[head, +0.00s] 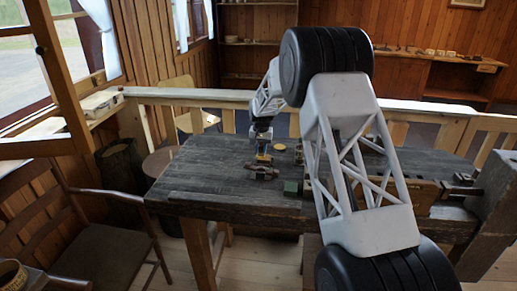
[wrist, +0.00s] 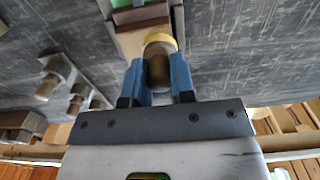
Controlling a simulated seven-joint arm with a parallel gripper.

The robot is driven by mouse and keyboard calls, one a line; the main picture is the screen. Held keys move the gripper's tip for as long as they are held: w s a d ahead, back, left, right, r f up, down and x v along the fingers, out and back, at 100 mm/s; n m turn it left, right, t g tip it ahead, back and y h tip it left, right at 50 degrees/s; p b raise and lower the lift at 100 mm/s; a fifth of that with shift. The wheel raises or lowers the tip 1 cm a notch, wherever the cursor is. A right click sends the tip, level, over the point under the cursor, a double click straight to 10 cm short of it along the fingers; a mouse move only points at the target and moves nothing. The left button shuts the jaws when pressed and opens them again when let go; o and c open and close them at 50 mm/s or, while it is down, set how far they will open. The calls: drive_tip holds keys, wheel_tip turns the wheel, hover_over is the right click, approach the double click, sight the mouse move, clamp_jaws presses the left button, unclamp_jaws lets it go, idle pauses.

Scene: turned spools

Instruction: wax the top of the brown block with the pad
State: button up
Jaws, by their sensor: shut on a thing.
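My gripper (wrist: 159,72) is shut on the pad (wrist: 160,40), which has a brown round grip between the blue fingers and a yellow end pointing away from them. In the head view my gripper (head: 262,148) is over the left part of the dark table, with the yellow of the pad (head: 264,158) below it. A brown block (wrist: 141,16) shows just beyond the pad in the wrist view, on a lighter tan piece. I cannot tell whether the pad touches the block. In the head view the small brown things below the pad are too small to tell apart.
A yellow disc (head: 279,147) lies on the table (head: 205,165) right of my gripper. A green block (head: 290,188) stands nearer the front edge. Several turned wooden pieces (wrist: 50,80) show left in the wrist view. The table's left part is clear. My arm hides its middle.

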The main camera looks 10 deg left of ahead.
drive_tip(key=shift+d, duration=2.5)
drive_tip(key=shift+a, duration=3.4)
wheel_tip(320, 180, up, 8)
